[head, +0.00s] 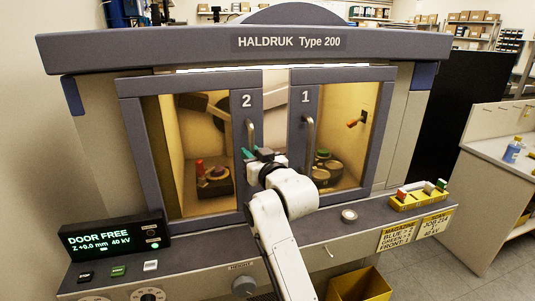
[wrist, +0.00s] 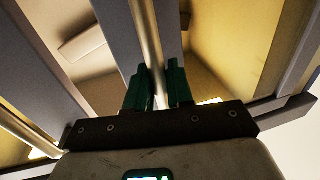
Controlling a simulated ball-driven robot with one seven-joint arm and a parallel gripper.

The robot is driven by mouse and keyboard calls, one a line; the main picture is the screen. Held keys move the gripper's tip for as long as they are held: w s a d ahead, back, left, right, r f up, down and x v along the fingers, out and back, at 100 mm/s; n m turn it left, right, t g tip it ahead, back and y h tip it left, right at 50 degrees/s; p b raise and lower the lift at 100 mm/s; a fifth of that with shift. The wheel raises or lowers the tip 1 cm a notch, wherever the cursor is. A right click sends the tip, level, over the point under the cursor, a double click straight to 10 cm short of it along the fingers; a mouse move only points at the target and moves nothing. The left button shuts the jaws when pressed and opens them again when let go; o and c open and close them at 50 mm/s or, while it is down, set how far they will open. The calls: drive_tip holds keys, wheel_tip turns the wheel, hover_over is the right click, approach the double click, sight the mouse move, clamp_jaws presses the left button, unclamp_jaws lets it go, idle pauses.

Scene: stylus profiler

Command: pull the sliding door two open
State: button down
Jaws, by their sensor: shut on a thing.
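Sliding door two (head: 246,180) is a grey-framed glass door marked 2, on the left of the cabinet front. Its upright metal handle (head: 251,132) is near its right edge. My gripper (head: 250,152) is at the lower part of this handle. In the wrist view its green fingers (wrist: 160,88) are shut around the handle bar (wrist: 146,40). A gap shows between door two and sliding door one (head: 300,150), with a pale part of the interior visible in it. My wrist hides the lower part of the gap.
Door one's handle (head: 309,135) stands close to the right of my gripper. A display (head: 112,240) at the lower left reads DOOR FREE. A yellow magazine (head: 418,197) sits on the right ledge. A yellow bin (head: 360,284) is below.

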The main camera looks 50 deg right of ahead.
drive_tip(key=w+a+b, duration=0.2)
drive_tip(key=w+a, duration=0.2)
drive_tip(key=a, duration=0.1)
drive_tip(key=w+a+b, duration=0.3)
drive_tip(key=w+a, duration=0.1)
drive_tip(key=a, duration=0.2)
drive_tip(key=w+a+b, duration=0.2)
drive_tip(key=w+a, duration=0.2)
drive_tip(key=a, duration=0.2)
drive_tip(key=shift+w+f, duration=0.1)
drive_tip(key=shift+w, duration=0.05)
drive_tip(key=shift+w+a+b, duration=0.4)
drive_tip(key=shift+w+a, duration=0.05)
drive_tip(key=shift+a, duration=0.15)
drive_tip(key=c, duration=1.2)
unclamp_jaws()
drive_tip(key=b+v, duration=0.1)
drive_tip(key=v, duration=1)
drive_tip(key=shift+w, duration=0.1)
